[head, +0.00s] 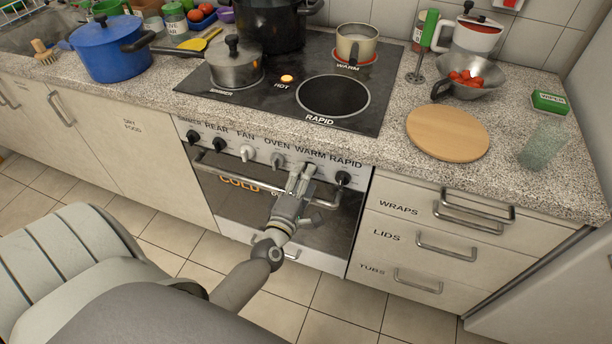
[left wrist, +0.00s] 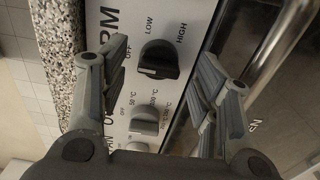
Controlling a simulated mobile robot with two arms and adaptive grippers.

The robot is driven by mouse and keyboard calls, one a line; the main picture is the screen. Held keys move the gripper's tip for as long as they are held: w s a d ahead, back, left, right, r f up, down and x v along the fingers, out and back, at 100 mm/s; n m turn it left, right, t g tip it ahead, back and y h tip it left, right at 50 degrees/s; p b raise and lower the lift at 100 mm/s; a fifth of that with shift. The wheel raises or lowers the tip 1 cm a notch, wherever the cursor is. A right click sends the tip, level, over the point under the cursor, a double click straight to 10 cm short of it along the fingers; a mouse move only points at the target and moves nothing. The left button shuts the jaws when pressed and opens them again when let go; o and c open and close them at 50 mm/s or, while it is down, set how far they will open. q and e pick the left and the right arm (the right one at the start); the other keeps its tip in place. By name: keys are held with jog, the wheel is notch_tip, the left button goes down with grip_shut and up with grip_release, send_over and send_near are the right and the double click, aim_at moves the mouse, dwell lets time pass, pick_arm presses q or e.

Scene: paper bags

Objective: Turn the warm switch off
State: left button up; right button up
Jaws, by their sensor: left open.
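The warm switch is a black knob (left wrist: 158,60) in the left wrist view, beside the letters "RM" and the marks OFF, LOW and HIGH. Its exact setting is hard to read. My left gripper (head: 302,174) is at the stove front under the WARM label and hides this knob in the head view. In the left wrist view the fingers of my left gripper (left wrist: 155,78) are spread apart, one on each side of the knob, with gaps; no grip shows. A cream pot (head: 356,43) stands on the warm plate, whose rim glows red. My right gripper is out of view.
The grey oven knob (left wrist: 145,121) is close beside the warm knob. The black rapid knob (head: 343,178) is just right of my gripper. The oven handle (head: 228,177) runs below the knobs. A wooden board (head: 447,133) and a steel colander (head: 470,90) are on the counter.

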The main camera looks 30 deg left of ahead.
pick_arm(q)
jog(key=v, duration=1)
jog(key=shift+s, duration=0.2)
jog(key=shift+d, duration=0.15)
